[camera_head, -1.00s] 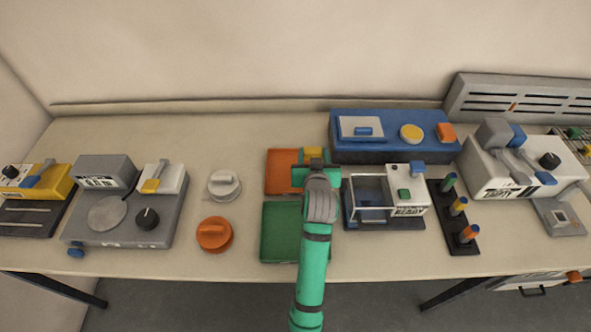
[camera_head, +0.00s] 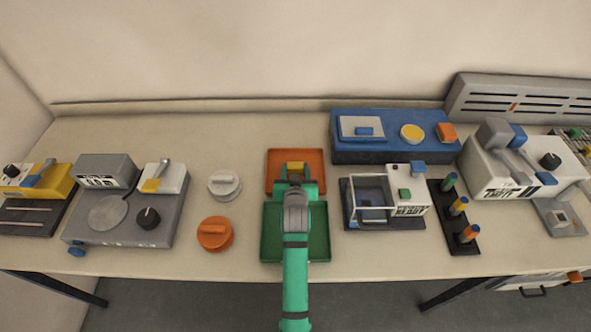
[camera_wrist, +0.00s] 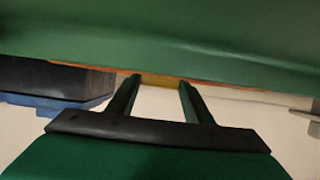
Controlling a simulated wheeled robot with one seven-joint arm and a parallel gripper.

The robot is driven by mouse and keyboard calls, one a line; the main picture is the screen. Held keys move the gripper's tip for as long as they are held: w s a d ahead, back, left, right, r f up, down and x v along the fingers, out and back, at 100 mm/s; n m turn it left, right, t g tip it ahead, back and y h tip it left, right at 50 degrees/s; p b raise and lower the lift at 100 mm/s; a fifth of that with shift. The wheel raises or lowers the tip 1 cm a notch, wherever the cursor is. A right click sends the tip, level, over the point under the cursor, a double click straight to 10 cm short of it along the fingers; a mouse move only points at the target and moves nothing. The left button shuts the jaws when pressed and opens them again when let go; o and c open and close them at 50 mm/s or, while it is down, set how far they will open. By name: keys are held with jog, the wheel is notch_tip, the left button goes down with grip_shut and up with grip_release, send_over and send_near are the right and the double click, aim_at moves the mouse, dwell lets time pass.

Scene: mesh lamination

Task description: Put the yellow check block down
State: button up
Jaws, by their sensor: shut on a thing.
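The yellow check block (camera_head: 296,167) shows just beyond my gripper (camera_head: 296,177), over the orange tray (camera_head: 318,158) at the table's middle. My gripper is shut on it. In the wrist view the yellow block (camera_wrist: 160,81) lies between the two finger ends, mostly hidden by a green part across the top. A thin orange strip shows beside it. I cannot tell whether the block touches the tray floor. My arm covers the middle of the green tray (camera_head: 270,235) in front.
A clear-walled box machine (camera_head: 412,210) stands close on the right, with a blue platform (camera_head: 385,152) behind it. A grey knobbed disc (camera_head: 224,186) and an orange one (camera_head: 214,234) are on the left. Bare table lies behind the orange tray.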

jog(key=o, duration=1.1)
jog(key=shift+f, duration=0.15)
jog(key=shift+w, duration=0.1)
jog(key=shift+d, duration=0.1)
jog(key=v, duration=1.1)
jog(key=shift+s+r, duration=0.45)
jog(key=shift+s, duration=0.15)
jog(key=shift+w, duration=0.1)
